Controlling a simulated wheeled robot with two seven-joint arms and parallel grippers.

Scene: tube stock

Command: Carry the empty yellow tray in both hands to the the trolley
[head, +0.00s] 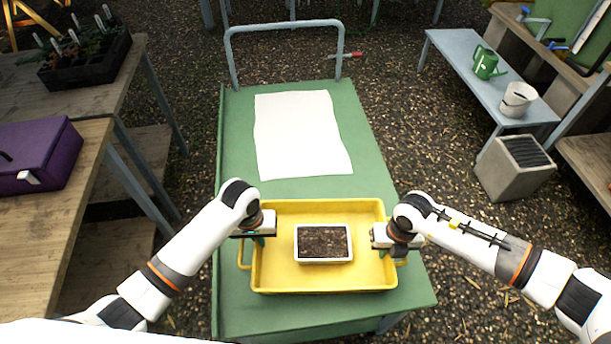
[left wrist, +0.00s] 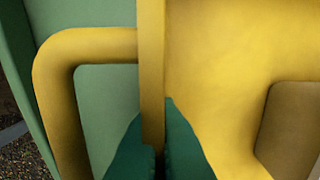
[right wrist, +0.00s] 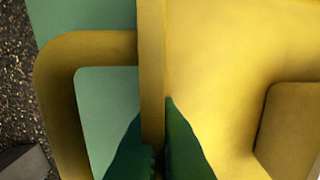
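The yellow tray (head: 276,284) is over the near end of the green trolley top (head: 240,314); I cannot tell whether it touches it. The tray is not empty: a white rectangular pot of dark soil (head: 323,243) stands in its middle. My left gripper (head: 257,238) is at the tray's left wall, with green fingers on either side of the wall in the left wrist view (left wrist: 158,150). My right gripper (head: 385,250) is at the right wall in the same way, shown in the right wrist view (right wrist: 158,150). Both look shut on the walls.
A white sheet (head: 300,135) lies on the trolley beyond the tray, before the grey push handle (head: 284,26). A wooden bench with a purple box (head: 38,155) is at left. A grey bench (head: 482,75) with a green watering can (head: 486,63) stands right. Gravel floor lies between.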

